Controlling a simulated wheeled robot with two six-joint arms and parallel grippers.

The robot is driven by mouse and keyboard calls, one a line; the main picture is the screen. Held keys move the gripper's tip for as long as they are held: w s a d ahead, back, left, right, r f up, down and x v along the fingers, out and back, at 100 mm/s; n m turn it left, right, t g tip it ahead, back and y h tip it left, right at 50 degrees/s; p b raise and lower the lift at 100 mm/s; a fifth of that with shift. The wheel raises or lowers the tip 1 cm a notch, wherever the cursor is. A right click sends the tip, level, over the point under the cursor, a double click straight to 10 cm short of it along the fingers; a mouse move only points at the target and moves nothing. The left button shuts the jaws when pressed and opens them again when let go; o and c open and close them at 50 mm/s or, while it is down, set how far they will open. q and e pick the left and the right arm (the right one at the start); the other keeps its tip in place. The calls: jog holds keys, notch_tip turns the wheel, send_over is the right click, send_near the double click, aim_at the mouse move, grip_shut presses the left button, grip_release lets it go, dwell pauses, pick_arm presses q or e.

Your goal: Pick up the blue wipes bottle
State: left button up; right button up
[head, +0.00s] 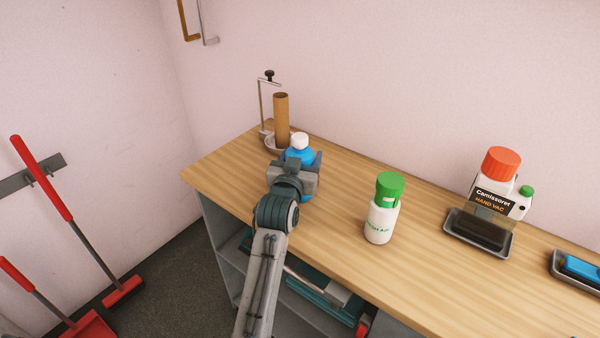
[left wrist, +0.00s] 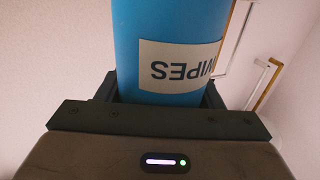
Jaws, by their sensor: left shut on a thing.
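The blue wipes bottle (head: 299,154) with a white cap stands at the left part of the wooden counter, partly hidden behind my left gripper (head: 297,166). In the left wrist view the blue bottle (left wrist: 170,30) fills the space between the fingers, its label reading WIPES upside down. My left gripper (left wrist: 165,95) is shut on the bottle. I cannot tell whether the bottle touches the counter. My right gripper is not in view.
A paper-roll holder with a brown tube (head: 282,118) is close behind the bottle. A green-capped white bottle (head: 381,220) stands to the right on the counter (head: 340,190). A red-capped container (head: 497,180) and a tray (head: 478,245) are further right.

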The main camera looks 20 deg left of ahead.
aim_at(302, 143)
pick_arm(q)
jog(key=shift+r, duration=0.2)
jog(key=shift+r, duration=0.6)
notch_tip(302, 143, up, 2)
jog(key=shift+r+b, duration=0.15)
jog(key=shift+b, duration=0.25)
jog(key=s+a+b, duration=0.1)
jog(key=s+a, duration=0.1)
jog(key=s, duration=0.5)
jog(key=s+a+r, duration=0.1)
jog(key=s+a, duration=0.2)
jog(key=s, duration=0.5)
jog(key=shift+a+b, duration=0.15)
jog(key=shift+b, duration=0.25)
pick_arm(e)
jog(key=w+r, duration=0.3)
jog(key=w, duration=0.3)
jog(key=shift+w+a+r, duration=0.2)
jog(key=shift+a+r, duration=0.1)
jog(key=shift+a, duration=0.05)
pick_arm(q)
jog(key=shift+r, duration=0.1)
